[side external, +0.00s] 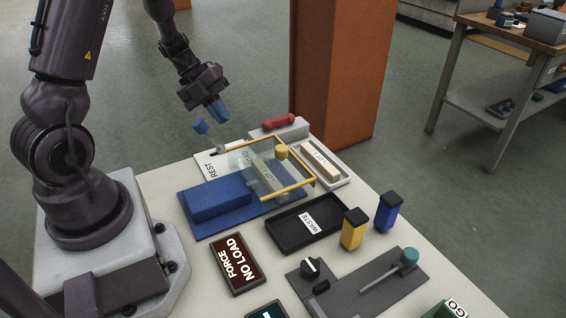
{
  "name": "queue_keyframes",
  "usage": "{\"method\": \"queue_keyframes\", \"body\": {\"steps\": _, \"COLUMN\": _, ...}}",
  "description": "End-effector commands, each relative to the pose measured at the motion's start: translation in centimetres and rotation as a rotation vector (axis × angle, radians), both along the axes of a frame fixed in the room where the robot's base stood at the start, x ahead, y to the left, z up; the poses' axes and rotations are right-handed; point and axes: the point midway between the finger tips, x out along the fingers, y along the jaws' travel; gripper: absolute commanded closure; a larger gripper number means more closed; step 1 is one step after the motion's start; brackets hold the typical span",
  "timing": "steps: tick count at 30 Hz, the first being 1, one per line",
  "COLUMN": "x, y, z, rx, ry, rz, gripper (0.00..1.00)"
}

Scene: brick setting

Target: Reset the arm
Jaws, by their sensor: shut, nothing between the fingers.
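My gripper (218,112) hangs above the far left part of the white table, its blue fingertips pointing down. It is shut and holds nothing. Below is a white plate marked REST (208,170). My gripper is apart from the table and the things on it.
A yellow-framed clear panel (283,190) with a yellow knob stands over the blue fixture (220,197). A red handle (280,121), black WASTE tray (290,232), yellow and blue blocks, a lever panel (375,285) and NO LOAD display (238,264) surround it. An orange pillar (340,80) rises behind.

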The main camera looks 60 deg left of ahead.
Motion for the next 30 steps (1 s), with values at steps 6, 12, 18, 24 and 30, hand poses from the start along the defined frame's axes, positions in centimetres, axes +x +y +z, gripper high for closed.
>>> {"method": "queue_keyframes", "body": {"steps": 6, "x": -2.1, "y": -2.0, "z": 0.3, "rx": 0.204, "ry": -0.255, "rz": -0.672, "gripper": 1.00}}
{"method": "queue_keyframes", "body": {"steps": 12, "x": -3.0, "y": -5.0, "z": 3.2, "rx": 0.395, "ry": -0.583, "rz": -1.411, "gripper": 1.00}}
{"method": "queue_keyframes", "body": {"steps": 18, "x": -3.9, "y": -8.4, "z": 7.1, "rx": 0.578, "ry": -0.934, "rz": -2.239, "gripper": 1.00}}
{"method": "queue_keyframes", "body": {"steps": 24, "x": -5.5, "y": -11.9, "z": 11.7, "rx": -0.581, "ry": 0.965, "rz": 2.569, "gripper": 1.00}}
{"method": "queue_keyframes", "body": {"steps": 30, "x": -7.3, "y": -14.8, "z": 15.7, "rx": -0.427, "ry": 0.572, "rz": 2.042, "gripper": 1.00}}
